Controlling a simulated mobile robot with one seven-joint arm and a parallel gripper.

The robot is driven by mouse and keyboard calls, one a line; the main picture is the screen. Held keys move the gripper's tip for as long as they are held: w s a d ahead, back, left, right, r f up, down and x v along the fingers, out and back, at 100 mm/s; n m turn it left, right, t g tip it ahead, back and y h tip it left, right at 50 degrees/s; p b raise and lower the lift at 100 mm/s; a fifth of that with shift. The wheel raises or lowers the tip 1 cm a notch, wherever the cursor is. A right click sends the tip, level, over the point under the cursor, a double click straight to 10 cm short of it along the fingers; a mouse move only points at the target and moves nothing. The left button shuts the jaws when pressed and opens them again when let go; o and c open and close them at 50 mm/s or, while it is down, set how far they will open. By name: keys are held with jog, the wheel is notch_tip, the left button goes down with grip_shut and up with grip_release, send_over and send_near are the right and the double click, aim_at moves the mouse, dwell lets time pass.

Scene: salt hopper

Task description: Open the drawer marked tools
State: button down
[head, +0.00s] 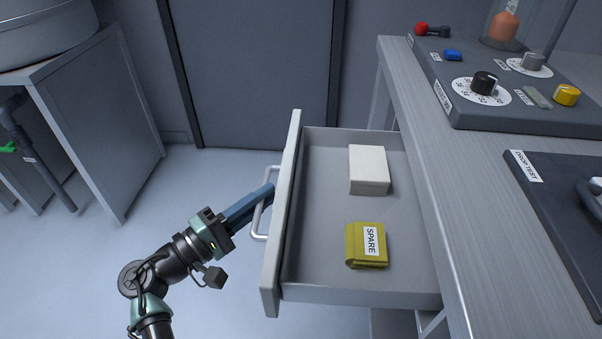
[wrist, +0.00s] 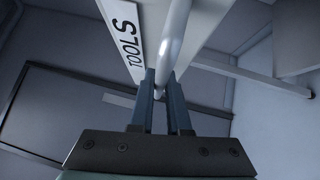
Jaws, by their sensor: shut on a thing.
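The tools drawer (head: 318,212) stands pulled out a long way from the bench in the head view. Its "TOOLS" label (wrist: 125,38) shows on the drawer front in the wrist view. My gripper (head: 262,198) is at the drawer's bar handle (head: 258,222), left of the front panel. In the wrist view my gripper (wrist: 161,88) has its two blue fingers on either side of the handle (wrist: 174,40), shut on it. Inside the drawer lie a white box (head: 369,169) and a yellow-green packet (head: 366,245) marked "SPARE".
The bench top (head: 440,165) runs along the right, with a control panel (head: 490,85) of knobs and a dark "DROP TEST" plate (head: 560,190). A grey cabinet (head: 95,120) stands at the left. The floor between is clear apart from my arm.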

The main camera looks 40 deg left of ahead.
jog(key=shift+s+a+b, duration=0.2)
jog(key=shift+s+a, duration=0.45)
jog(key=shift+a, duration=0.35)
jog(key=shift+s+a+b, duration=0.2)
jog(key=shift+s+a, duration=0.45)
jog(key=shift+a, duration=0.3)
jog(key=c, duration=0.9)
grip_release()
jog(key=p+v, duration=0.1)
jog(key=v, duration=1.2)
jog(key=shift+d+p, duration=0.1)
jog(key=shift+p, duration=0.3)
jog(key=shift+s, duration=0.1)
